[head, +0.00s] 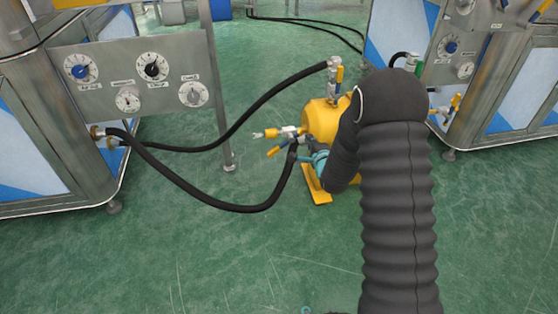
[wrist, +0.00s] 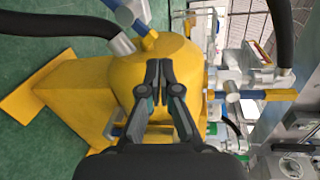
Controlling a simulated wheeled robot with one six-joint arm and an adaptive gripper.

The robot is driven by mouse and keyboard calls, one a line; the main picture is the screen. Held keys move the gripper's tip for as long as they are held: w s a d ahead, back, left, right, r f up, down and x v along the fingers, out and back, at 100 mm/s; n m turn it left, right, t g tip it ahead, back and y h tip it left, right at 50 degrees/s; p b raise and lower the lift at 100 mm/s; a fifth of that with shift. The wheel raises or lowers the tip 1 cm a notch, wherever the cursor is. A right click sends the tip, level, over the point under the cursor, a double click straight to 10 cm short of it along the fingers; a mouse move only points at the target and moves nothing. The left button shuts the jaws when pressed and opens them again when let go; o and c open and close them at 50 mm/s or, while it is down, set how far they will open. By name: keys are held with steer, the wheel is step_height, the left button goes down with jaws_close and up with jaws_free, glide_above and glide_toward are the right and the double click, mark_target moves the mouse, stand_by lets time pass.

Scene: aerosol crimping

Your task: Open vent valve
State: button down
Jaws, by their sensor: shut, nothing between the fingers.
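A yellow tank (head: 318,119) stands on the floor, partly hidden behind my black arm. A valve with a yellow lever (head: 339,77) is on its top, joined to a black hose. I cannot tell which is the vent valve. In the wrist view my gripper (wrist: 160,68) is shut and empty, in front of the yellow tank body (wrist: 110,80). A valve with a yellow-ended lever (wrist: 280,95) lies to its right, apart from the fingers.
Black hoses (head: 225,208) run from the left steel cabinet to the tank, low over the floor. A gauge panel (head: 135,75) is on the left cabinet; another steel cabinet (head: 500,90) stands at the right. The green floor at front left is clear.

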mark_target(272, 153)
steer(key=s+a+f+m+t+y, duration=0.2)
steer(key=s+f+m, duration=0.15)
steer(key=f, duration=0.55)
steer(key=s+a+f+m+t+y, duration=0.15)
steer(key=f+m, duration=0.25)
steer(key=f, duration=0.4)
steer(key=w+a+r+b, duration=0.1)
steer(key=w+a+r, duration=0.3)
steer(key=w+a, duration=0.3)
steer(key=shift+w+a+r+y, duration=0.15)
steer(key=shift+w+r+y, duration=0.05)
steer(key=shift+r+y, duration=0.2)
steer(key=shift+s+a+r+g, duration=0.1)
steer(key=shift+a+r+g, duration=0.15)
steer(key=shift+a, duration=0.05)
steer(key=shift+s+a+r, duration=0.2)
steer(key=shift+a+r, duration=0.55)
steer(key=shift+r, duration=0.05)
steer(key=shift+s+a+r, duration=0.1)
steer(key=shift+a+r, duration=0.2)
steer(key=shift+r, duration=0.35)
steer(key=shift+s+a+r, duration=0.1)
steer(key=shift+a+r, duration=0.2)
steer(key=shift+r, duration=0.3)
steer(key=shift+a+r, duration=0.1)
steer(key=shift+r, duration=0.1)
